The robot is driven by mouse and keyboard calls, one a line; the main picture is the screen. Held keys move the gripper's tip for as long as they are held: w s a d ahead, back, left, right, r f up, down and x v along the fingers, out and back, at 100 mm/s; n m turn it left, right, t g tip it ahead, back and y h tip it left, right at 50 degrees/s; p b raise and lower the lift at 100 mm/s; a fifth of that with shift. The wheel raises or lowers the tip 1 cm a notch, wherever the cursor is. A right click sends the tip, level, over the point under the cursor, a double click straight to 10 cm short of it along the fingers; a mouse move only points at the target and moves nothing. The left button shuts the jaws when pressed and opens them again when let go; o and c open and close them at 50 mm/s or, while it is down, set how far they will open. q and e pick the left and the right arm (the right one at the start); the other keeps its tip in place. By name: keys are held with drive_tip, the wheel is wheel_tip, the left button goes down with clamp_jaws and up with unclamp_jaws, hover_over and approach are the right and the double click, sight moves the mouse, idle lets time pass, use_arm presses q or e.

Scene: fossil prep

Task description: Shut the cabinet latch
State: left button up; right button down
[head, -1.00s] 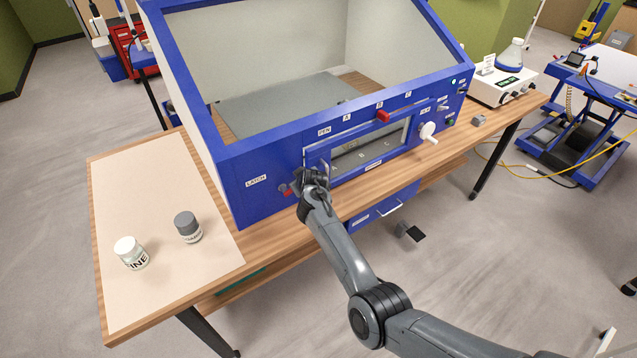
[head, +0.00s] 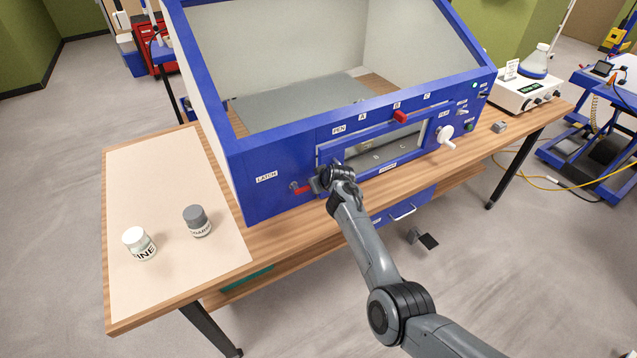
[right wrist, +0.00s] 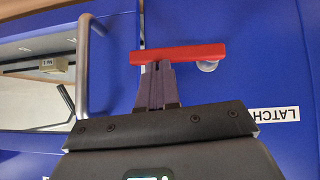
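The cabinet latch is a red lever (head: 303,190) on a pale round pivot, on the blue cabinet front beside the LATCH label (head: 267,176). In the right wrist view, which is upside down, the red lever (right wrist: 180,54) lies about level, its free end reaching the door's edge seam. My right gripper (head: 318,184) is at the lever's free end. In the right wrist view its fingers (right wrist: 158,68) are close together, with the tips at the lever's edge; the lever does not appear between them. Exact contact is unclear. My left gripper is not in view.
A metal door handle (right wrist: 86,65) stands out close beside the right gripper. A white crank (head: 446,136) and a red slider (head: 400,116) are farther right on the cabinet. Two jars, white-capped (head: 139,244) and grey-capped (head: 197,222), stand on the mat (head: 150,180).

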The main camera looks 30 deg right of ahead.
drive_tip(key=shift+d, duration=0.1)
drive_tip(key=w+r+p+v, duration=0.1)
drive_tip(key=v, duration=0.5)
drive_tip(key=w+r+p+v, duration=0.1)
drive_tip(key=p+v, duration=0.1)
drive_tip(key=v, duration=0.5)
drive_tip(key=shift+d, duration=0.3)
drive_tip(key=shift+f, duration=0.15)
idle(0.3)
